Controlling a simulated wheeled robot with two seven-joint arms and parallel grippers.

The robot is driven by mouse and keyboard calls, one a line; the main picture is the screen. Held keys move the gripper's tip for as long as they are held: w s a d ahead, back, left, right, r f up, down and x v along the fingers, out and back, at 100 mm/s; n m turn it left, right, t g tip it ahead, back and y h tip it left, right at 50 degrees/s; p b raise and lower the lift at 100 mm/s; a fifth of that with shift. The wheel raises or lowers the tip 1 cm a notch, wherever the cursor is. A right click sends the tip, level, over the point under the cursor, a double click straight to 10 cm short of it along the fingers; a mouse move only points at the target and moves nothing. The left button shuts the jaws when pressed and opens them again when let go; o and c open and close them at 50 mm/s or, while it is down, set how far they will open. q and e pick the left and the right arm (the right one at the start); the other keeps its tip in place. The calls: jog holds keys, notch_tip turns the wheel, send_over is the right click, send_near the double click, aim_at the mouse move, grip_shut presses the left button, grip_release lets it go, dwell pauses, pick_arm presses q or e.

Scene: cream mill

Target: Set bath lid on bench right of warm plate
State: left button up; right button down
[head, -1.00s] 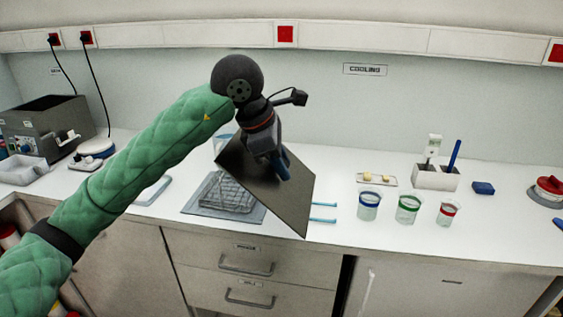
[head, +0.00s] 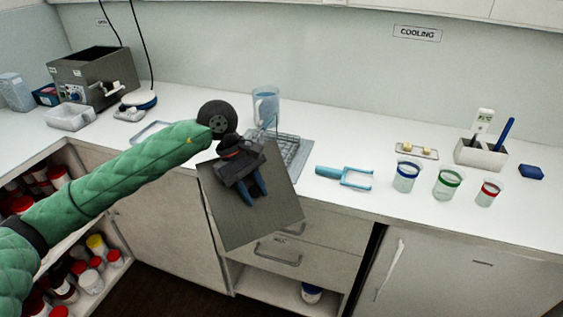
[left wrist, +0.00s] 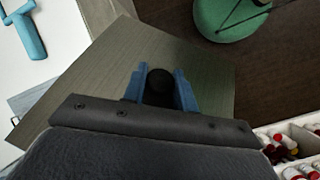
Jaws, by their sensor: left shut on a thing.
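My left gripper (head: 254,194) is shut on the black knob (left wrist: 160,80) of the bath lid (head: 232,224), a flat grey metal plate. The lid is held tilted near the bench's front edge, overlapping the drawers in the head view. It also fills the middle of the left wrist view (left wrist: 210,65). The grey bath (head: 110,72) stands at the back left of the bench. A small round white device with a dark blue rim (head: 138,101), perhaps the warm plate, stands just right of it. My right gripper is not in view.
A wire rack (head: 285,150) on a grey tray and a clear jug (head: 265,105) stand behind the lid. A blue tool (head: 345,177) and several beakers (head: 406,178) lie to the right. A pale flat tray (head: 150,131) is partly behind my arm. Open shelves (head: 95,245) hold bottles.

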pick_arm(q)
jog(key=a+f+m+g+y, duration=0.2)
jog(key=a+f+m, duration=0.5)
jog(key=a+f, duration=0.5)
notch_tip(320, 180, down, 4)
jog(key=shift+a+f, duration=0.2)
jog(key=shift+a, duration=0.2)
jog(key=shift+s, duration=0.1)
